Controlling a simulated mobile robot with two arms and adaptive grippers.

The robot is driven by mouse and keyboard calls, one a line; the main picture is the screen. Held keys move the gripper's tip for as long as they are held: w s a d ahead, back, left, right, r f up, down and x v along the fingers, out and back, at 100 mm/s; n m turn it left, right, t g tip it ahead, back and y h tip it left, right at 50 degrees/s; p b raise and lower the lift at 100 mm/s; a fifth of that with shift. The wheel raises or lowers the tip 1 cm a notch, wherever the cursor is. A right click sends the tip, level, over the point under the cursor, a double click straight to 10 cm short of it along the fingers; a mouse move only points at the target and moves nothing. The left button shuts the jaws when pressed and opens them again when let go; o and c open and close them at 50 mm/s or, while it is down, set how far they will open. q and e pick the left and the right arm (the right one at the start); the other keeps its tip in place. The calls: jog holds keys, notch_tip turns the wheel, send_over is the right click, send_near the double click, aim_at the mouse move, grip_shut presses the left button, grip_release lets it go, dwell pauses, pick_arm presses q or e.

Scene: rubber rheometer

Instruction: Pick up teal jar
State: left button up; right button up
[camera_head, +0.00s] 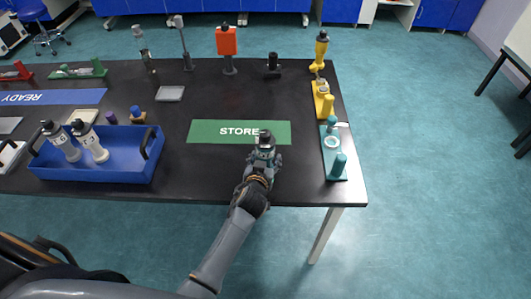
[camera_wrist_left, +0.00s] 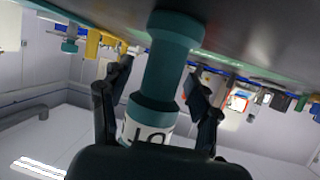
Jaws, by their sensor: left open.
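The teal jar (camera_wrist_left: 166,52) has a wide teal end, a narrower teal body and a white label with dark lettering. In the left wrist view, which is upside down, it stands between the two fingers of my left gripper (camera_wrist_left: 158,75). The fingers are spread, with a gap visible beside the jar. In the head view, the jar (camera_head: 265,139) is at the front edge of the green STORE mat (camera_head: 215,131), largely hidden by my left gripper (camera_head: 264,154). My right gripper is not in view.
A blue tray (camera_head: 115,172) with two white bottles (camera_head: 92,144) stands at left. A teal station (camera_head: 336,175) stands near the table's right edge, with a yellow stand (camera_head: 323,105) behind it. Black tabletop (camera_head: 225,178) is clear left of my gripper.

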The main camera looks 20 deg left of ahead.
pick_arm(q)
jog(key=shift+w+f, duration=0.1)
jog(key=shift+w, duration=0.1)
jog(key=c, duration=1.3)
grip_shut()
jog(key=shift+r, duration=0.25)
